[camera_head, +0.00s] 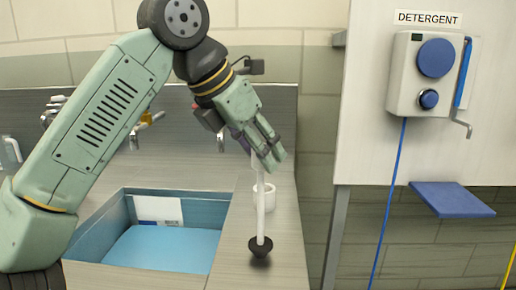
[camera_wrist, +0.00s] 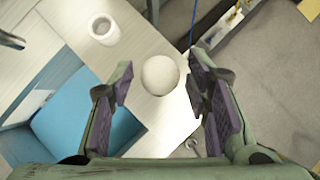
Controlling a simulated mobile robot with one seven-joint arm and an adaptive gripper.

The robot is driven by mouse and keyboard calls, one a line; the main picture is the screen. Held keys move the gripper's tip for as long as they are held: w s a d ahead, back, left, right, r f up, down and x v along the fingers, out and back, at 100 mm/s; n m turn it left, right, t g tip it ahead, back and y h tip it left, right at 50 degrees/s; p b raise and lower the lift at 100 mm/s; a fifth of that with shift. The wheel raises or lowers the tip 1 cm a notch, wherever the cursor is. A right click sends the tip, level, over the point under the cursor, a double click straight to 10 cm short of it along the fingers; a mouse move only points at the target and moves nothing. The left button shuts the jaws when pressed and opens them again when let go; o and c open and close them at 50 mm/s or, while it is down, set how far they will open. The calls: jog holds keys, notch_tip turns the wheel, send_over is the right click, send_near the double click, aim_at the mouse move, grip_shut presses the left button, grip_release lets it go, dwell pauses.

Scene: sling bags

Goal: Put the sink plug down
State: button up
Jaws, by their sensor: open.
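The sink plug (camera_head: 261,243) has a dark rubber foot and a long white stem. It is upright over the counter strip right of the sink, with a shadow at its foot. I cannot tell for certain whether the foot touches the counter. In the wrist view its round white top (camera_wrist: 160,75) shows between the fingers, with gaps on both sides. My gripper (camera_head: 272,160) is open at the upper end of the stem, and the fingers hide part of it. The open fingers also show in the wrist view (camera_wrist: 160,84).
A sink (camera_head: 212,219) with blue water lies left of the plug. A white cup (camera_head: 270,189) stands on the counter close behind the stem. Taps line the back wall. A detergent dispenser (camera_head: 405,100) and a blue shelf (camera_head: 452,199) are on the right.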

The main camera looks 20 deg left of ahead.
jog(key=shift+r, duration=0.25)
jog(key=v, duration=1.2)
